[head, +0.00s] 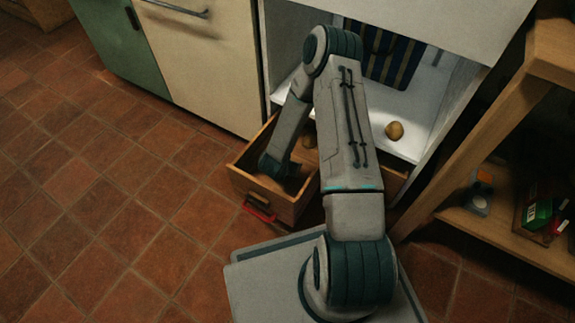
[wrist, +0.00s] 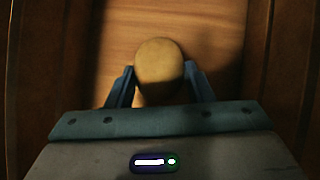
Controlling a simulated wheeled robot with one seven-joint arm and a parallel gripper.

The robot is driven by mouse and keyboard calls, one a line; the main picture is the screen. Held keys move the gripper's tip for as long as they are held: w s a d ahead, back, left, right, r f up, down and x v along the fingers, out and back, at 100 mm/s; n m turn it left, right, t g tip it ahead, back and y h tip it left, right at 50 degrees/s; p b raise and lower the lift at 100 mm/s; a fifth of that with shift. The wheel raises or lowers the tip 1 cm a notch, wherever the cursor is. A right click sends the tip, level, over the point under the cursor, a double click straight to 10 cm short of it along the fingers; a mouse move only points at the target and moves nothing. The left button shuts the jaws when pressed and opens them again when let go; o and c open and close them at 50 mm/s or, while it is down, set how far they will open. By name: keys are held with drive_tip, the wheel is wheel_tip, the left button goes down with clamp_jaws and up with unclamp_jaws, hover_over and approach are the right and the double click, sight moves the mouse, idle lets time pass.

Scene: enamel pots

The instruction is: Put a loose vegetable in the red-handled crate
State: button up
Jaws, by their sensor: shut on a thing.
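The wooden crate (head: 238,177) with a red handle (head: 259,209) stands on the tiled floor in front of the open cupboard. My gripper (wrist: 160,83) is shut on a round yellow-brown vegetable (wrist: 158,62), perhaps a potato. In the wrist view the held vegetable is between the crate's dark side walls, over its wooden bottom (wrist: 205,28). I cannot tell whether it touches the bottom. In the head view my arm hides the fingers and the held vegetable. A loose vegetable (head: 394,130) lies on the white cupboard floor.
The white cupboard floor (head: 408,107) holds a blue striped thing (head: 388,62) at the back. A wooden shelf unit (head: 470,222) with small items stands close on the right. Cream (head: 205,60) and green (head: 118,45) doors stand at the left. The tiled floor at left is clear.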

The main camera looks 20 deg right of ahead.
drive_tip(key=shift+f, duration=1.5)
idle(0.5)
drive_tip(key=o, duration=1.1)
drive_tip(key=p+v, duration=0.3)
drive_tip(key=v, duration=0.3)
drive_tip(key=shift+r, duration=0.2)
drive_tip(key=shift+s+a+r+p, duration=0.2)
drive_tip(key=shift+s+r+p, duration=0.1)
drive_tip(key=shift+r, duration=0.15)
